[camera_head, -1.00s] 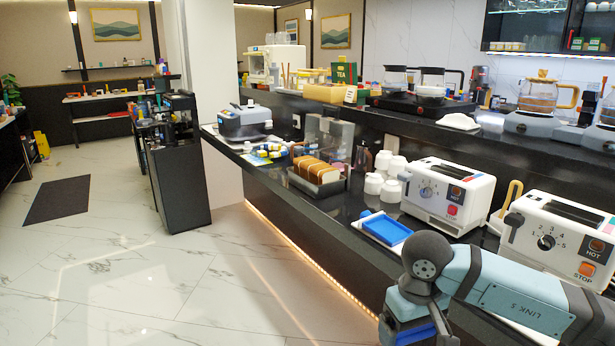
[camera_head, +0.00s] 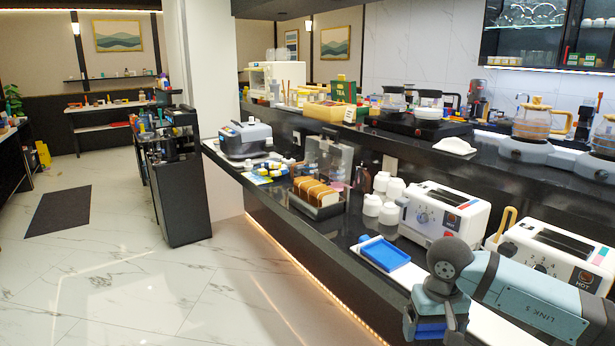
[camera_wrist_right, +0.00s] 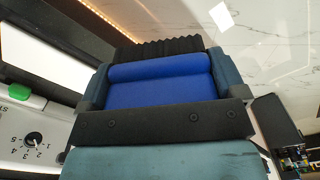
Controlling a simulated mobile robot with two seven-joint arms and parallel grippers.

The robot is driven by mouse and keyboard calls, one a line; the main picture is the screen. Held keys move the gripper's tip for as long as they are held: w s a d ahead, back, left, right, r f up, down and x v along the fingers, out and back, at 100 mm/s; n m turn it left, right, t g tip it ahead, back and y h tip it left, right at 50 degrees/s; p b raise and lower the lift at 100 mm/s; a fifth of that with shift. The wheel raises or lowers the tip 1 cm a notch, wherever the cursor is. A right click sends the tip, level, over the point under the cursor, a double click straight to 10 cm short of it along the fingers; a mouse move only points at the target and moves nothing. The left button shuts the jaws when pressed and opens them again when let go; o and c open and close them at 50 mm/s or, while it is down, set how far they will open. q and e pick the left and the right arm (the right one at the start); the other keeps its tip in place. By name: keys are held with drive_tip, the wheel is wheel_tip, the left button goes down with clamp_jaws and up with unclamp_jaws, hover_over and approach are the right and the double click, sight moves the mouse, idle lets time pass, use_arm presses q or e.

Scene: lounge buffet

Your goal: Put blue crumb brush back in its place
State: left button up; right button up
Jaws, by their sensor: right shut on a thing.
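The blue crumb brush (camera_wrist_right: 160,88) is held in my right gripper (camera_wrist_right: 158,75), with one finger on each side of it in the right wrist view. Its black bristles (camera_wrist_right: 155,48) stick out beyond the fingers. In the head view my right gripper (camera_head: 432,318) hangs at the counter's front edge, with a bit of blue showing; most of the brush is hidden there. A blue tray (camera_head: 386,253) lies on a white board to the left of the gripper, with a small blue piece behind it. My left gripper is not in view.
A white toaster (camera_head: 440,213) and a second one (camera_head: 548,258) stand behind the gripper. White cups (camera_head: 372,204) and a rack of bread slices (camera_head: 317,198) stand farther left on the dark counter. Marble floor (camera_head: 190,300) is clear in front.

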use_arm(q)
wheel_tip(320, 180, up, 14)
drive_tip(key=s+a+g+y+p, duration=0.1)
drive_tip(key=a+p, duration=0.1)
drive_tip(key=p, duration=1.9)
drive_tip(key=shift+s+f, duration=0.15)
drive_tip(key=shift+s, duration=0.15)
